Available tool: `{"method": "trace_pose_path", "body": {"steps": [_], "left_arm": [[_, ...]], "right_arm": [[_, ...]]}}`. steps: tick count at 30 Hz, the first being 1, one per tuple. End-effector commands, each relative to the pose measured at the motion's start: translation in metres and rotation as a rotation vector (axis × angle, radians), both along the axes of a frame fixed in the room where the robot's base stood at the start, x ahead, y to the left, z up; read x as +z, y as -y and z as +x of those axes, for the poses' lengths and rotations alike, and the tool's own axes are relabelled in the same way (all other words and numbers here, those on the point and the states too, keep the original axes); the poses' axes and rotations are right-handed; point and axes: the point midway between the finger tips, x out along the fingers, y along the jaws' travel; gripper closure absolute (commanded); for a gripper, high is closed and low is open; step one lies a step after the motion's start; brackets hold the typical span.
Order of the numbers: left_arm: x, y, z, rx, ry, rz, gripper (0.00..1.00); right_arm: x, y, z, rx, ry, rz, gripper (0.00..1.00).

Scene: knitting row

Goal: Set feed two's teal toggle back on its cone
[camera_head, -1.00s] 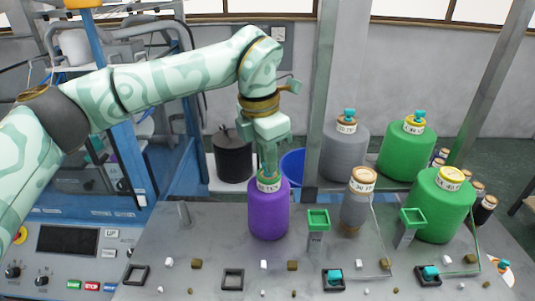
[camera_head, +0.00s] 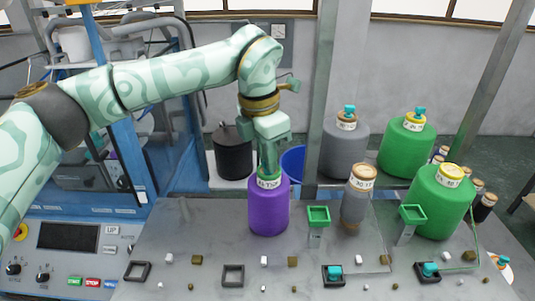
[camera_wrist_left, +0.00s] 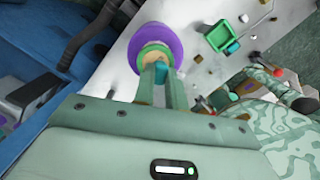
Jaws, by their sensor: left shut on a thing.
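My left gripper (camera_head: 269,172) points straight down at the top of a purple cone (camera_head: 268,207) that stands upright on the grey table. It is shut on a small teal toggle (camera_wrist_left: 161,72), which shows between the fingers in the left wrist view. The toggle is at the cone's top, by its labelled collar (camera_head: 268,182); I cannot tell whether it touches. The purple cone shows beyond the fingertips in the left wrist view (camera_wrist_left: 151,36). My right gripper is not in view.
A grey-brown cone (camera_head: 356,203) and a green cone (camera_head: 438,205) stand to the right, beside green square guides (camera_head: 319,216). Teal pieces sit in black frames (camera_head: 334,273) at the front. A control panel (camera_head: 70,243) is at left. Small blocks dot the table.

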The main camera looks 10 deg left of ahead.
Motion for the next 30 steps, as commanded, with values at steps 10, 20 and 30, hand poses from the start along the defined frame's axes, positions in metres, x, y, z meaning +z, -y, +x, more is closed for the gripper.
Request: {"method": "trace_pose_path", "body": {"steps": [10, 20, 30], "left_arm": [[-0.005, 0.0, -0.002, -0.002, -0.01, 0.005, 0.99], [-0.004, 0.0, -0.001, -0.001, -0.007, 0.003, 0.61], [0.026, -0.003, -0.002, -0.001, 0.0, 0.002, 0.61]], "right_arm": [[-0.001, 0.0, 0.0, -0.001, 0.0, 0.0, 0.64], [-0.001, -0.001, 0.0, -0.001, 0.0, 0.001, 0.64], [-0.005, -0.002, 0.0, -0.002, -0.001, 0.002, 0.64]]}}
